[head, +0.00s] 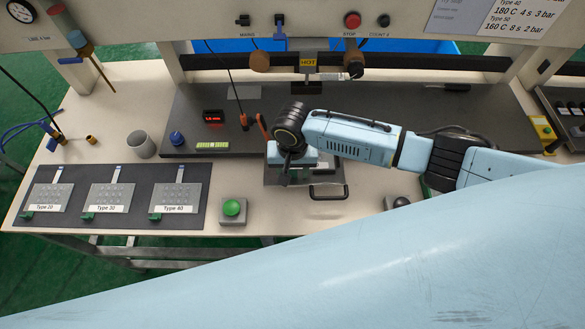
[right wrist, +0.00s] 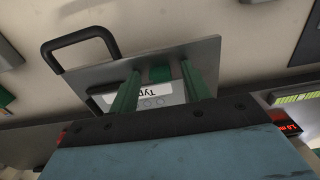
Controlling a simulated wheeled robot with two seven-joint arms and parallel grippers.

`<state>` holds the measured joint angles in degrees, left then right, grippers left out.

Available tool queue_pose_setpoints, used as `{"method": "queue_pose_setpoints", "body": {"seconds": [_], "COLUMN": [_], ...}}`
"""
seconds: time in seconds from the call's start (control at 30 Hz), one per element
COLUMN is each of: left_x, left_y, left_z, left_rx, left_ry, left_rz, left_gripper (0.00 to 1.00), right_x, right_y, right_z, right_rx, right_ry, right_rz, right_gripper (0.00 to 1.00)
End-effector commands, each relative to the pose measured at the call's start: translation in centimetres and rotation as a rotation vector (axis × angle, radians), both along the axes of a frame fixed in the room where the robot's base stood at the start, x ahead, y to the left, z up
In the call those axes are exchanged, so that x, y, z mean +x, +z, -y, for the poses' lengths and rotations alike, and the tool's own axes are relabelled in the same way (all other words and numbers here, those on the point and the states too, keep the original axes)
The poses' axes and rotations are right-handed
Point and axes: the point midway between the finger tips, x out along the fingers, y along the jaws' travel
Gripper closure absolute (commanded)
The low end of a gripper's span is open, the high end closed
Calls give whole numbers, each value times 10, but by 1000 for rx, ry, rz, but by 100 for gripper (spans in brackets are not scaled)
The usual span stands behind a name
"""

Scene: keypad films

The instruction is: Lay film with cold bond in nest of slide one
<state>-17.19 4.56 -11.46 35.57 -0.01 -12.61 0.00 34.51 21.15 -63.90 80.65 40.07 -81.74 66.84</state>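My right gripper (head: 285,173) is over the metal slide (head: 332,176) with a black handle (head: 328,192), at the front middle of the bench. In the right wrist view its two green fingers (right wrist: 160,82) stand apart. A film with a white "Typ…" label (right wrist: 143,93) and a green tab (right wrist: 160,73) shows over the slide plate (right wrist: 100,73). The tab lies between the fingers with gaps beside it. The rest of the label is hidden. Films marked Type 10 (head: 48,198), Type 30 (head: 108,198) and Type 40 (head: 178,198) lie at the left. My left gripper is out of view.
A green button (head: 232,208) stands left of the slide. A grey cup (head: 142,145), a blue knob (head: 177,138) and a red display (head: 213,117) stand further back. The press with its HOT sign (head: 308,61) is behind. A light blue surface fills the foreground.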

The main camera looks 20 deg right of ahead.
Motion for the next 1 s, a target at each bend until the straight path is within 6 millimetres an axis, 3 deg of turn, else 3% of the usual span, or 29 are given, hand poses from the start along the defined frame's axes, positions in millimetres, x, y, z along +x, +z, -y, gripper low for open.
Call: {"method": "queue_pose_setpoints", "body": {"seconds": [0.37, 0.8, 1.0], "left_x": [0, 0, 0], "left_y": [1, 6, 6], "left_z": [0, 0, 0], "left_rx": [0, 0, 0], "left_ry": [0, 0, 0], "left_rz": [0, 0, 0], "left_gripper": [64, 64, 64], "right_x": [0, 0, 0], "right_y": [9, 100, 127], "right_z": [0, 0, 0], "right_rx": [1, 2, 1], "right_ry": [0, 1, 0], "right_rz": [1, 3, 1], "right_gripper": [53, 53, 53]}}
